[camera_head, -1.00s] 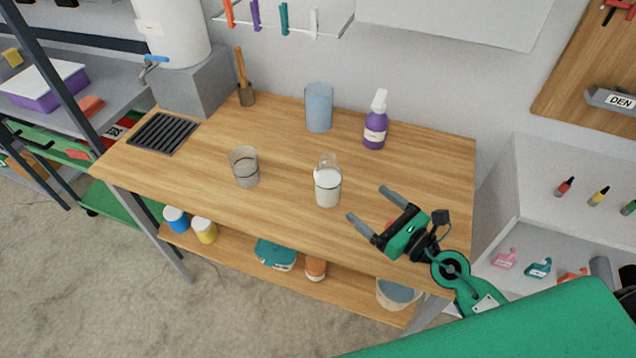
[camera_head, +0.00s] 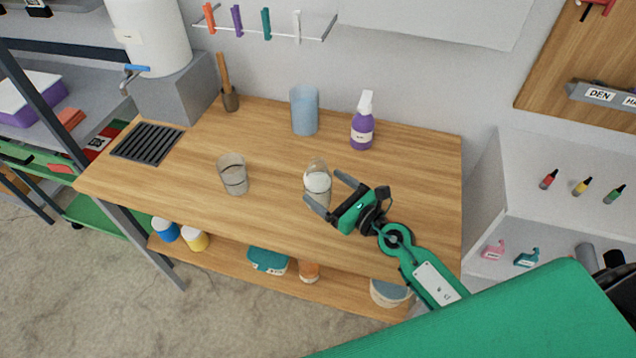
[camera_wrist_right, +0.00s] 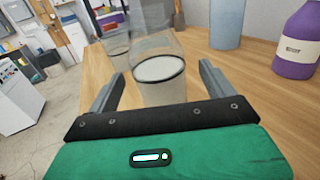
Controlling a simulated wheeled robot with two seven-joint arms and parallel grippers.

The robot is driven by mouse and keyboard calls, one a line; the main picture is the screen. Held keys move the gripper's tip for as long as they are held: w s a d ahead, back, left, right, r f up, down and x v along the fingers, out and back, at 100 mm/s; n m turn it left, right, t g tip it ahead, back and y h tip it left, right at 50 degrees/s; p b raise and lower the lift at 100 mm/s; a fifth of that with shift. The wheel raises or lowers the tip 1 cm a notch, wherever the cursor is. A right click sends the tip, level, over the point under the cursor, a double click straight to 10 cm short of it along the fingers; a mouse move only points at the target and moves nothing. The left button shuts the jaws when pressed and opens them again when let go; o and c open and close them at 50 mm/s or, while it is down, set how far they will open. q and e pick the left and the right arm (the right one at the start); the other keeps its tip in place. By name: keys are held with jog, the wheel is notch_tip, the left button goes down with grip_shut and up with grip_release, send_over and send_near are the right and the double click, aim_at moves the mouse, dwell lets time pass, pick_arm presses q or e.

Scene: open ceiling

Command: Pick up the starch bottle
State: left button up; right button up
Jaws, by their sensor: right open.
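A clear bottle with white contents (camera_head: 317,181), which looks like the starch bottle, stands upright on the wooden bench (camera_head: 200,198). My right gripper (camera_head: 324,188) is open, its two fingers reaching toward the bottle from the front right. In the right wrist view the bottle (camera_wrist_right: 158,72) stands between the two open fingers or just ahead of them; I cannot tell whether either finger touches it. No label on it can be read. My left gripper is not in view.
Behind are a blue translucent container (camera_head: 305,112) and a purple spray bottle (camera_head: 362,122). A black grate (camera_head: 147,143) lies at the left. The bench's front middle is clear.

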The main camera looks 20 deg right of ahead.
aim_at(313, 177)
jog(key=shift+w+a+r, duration=0.15)
jog(key=shift+w+a, duration=0.1)
jog(key=shift+w, duration=0.1)
jog(key=p+x, duration=0.1)
jog(key=x, duration=0.3)
jog(key=shift+w+a, duration=0.1)
jog(key=shift+w, duration=0.05)
jog(key=c, duration=1.3)
jog(key=shift+o, duration=0.2)
jog(key=shift+r, duration=0.15)
